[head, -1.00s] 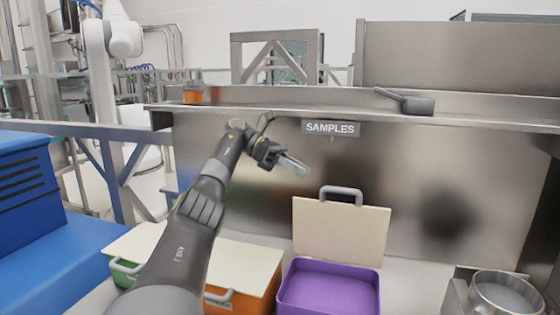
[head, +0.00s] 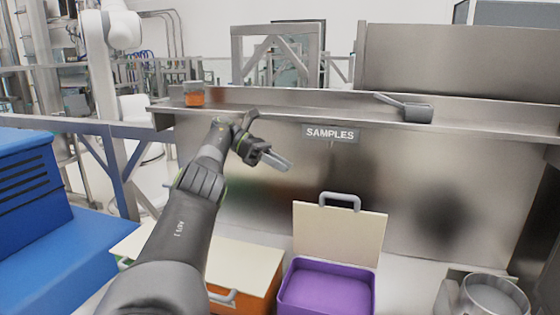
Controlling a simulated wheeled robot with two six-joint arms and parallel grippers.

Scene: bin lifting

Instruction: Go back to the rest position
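My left arm comes in from the lower left of the head view. Its gripper (head: 268,157) hangs in the air in front of the steel back panel, left of the SAMPLES sign (head: 331,134) and touching nothing that I can see. From this angle I cannot tell whether its fingers are apart, and no held object shows. My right gripper is not in the view.
A purple bin (head: 326,290) stands with its cream lid (head: 340,232) upright behind it. An orange bin (head: 253,289) with a cream lid is partly behind my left arm. A steel pot (head: 492,298) sits at the lower right. A scoop (head: 408,108) and an orange jar (head: 194,96) are on the shelf (head: 290,108).

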